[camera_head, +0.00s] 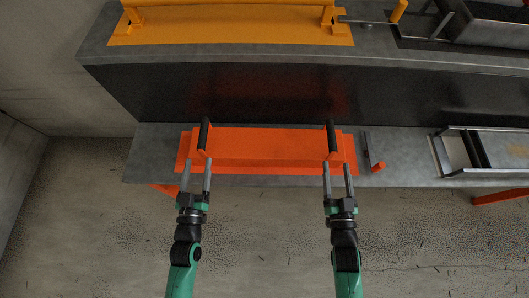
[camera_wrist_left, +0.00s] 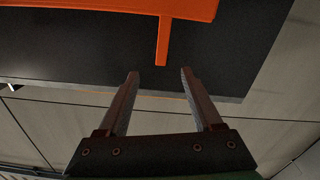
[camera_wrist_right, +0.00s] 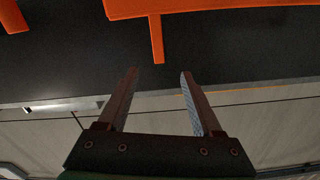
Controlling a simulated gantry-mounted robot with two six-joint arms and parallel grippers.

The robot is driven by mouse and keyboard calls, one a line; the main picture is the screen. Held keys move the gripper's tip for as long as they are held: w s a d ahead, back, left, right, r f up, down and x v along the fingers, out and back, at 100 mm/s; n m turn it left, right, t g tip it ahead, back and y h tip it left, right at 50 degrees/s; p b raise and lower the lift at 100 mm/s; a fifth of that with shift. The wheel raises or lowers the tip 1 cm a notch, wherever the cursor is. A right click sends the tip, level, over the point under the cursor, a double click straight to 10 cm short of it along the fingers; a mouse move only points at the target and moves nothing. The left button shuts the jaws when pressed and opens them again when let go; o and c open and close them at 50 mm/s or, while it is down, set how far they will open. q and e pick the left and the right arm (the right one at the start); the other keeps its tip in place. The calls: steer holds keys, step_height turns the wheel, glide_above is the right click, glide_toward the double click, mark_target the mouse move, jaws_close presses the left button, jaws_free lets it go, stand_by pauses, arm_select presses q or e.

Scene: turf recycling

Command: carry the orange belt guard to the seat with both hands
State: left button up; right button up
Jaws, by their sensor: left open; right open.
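The orange belt guard (camera_head: 265,143) lies on the lower grey bench, long side left to right, with a black-gripped handle near each end. My left gripper (camera_head: 198,162) is open and empty at the near side of its left handle. My right gripper (camera_head: 337,165) is open and empty at the near side of its right handle. In the left wrist view an orange post of the guard (camera_wrist_left: 163,42) stands just ahead of the open fingers. The right wrist view shows the guard's other post (camera_wrist_right: 156,40) likewise. I cannot tell which part is the seat.
A yellow plate with a rail (camera_head: 235,28) lies on the higher ledge behind. A small orange-tipped lever (camera_head: 377,166) stands right of the guard. A metal-framed tray (camera_head: 440,156) sits further right on the bench (camera_head: 400,150).

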arm_select(q)
steer(key=shift+w+d+f, duration=0.1)
steer(key=shift+d+f, duration=0.1)
steer(key=shift+f, duration=0.35)
steer(key=shift+a+r, duration=0.15)
steer(key=shift+a, duration=0.15)
steer(key=shift+w+d, duration=0.15)
steer(key=shift+w, duration=0.15)
arm_select(e)
steer(key=shift+w+d+f, duration=0.1)
steer(key=shift+w+f, duration=0.3)
arm_select(q)
steer(key=w, duration=1.1)
steer(key=shift+w, duration=0.1)
arm_select(e)
glide_toward(330, 121)
steer(key=w, duration=0.2)
steer(key=w+f, duration=0.1)
steer(key=w, duration=0.2)
steer(key=shift+w, duration=0.2)
steer(key=shift+f, duration=0.1)
arm_select(q)
jaws_close()
arm_select(e)
steer(key=shift+d, duration=0.1)
jaws_close()
